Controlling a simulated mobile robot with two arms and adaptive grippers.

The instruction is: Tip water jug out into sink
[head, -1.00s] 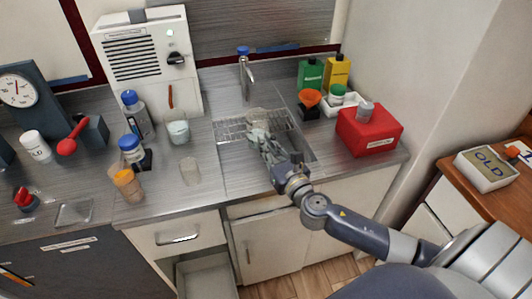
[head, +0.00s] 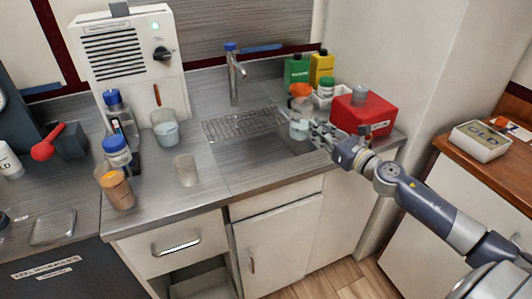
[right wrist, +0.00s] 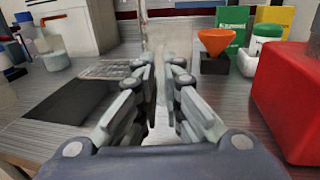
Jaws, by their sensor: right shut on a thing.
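My right gripper (head: 318,130) is shut on a clear jug (head: 299,128) at the right end of the sink (head: 255,160). The jug looks upright, with a pale tint low down; how much water it holds is hard to tell. In the right wrist view the fingers (right wrist: 160,85) close on the see-through jug (right wrist: 165,35), which stands up between them. The sink's dark basin also shows there at the left (right wrist: 68,102). My left gripper is not in view.
A wire rack (head: 240,125) spans the sink's back, below the tap (head: 235,75). A red box (head: 362,113) stands close right of my gripper, an orange funnel (head: 299,89) just behind. Another clear vessel with bluish liquid (head: 166,130) and a small glass (head: 186,170) stand left.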

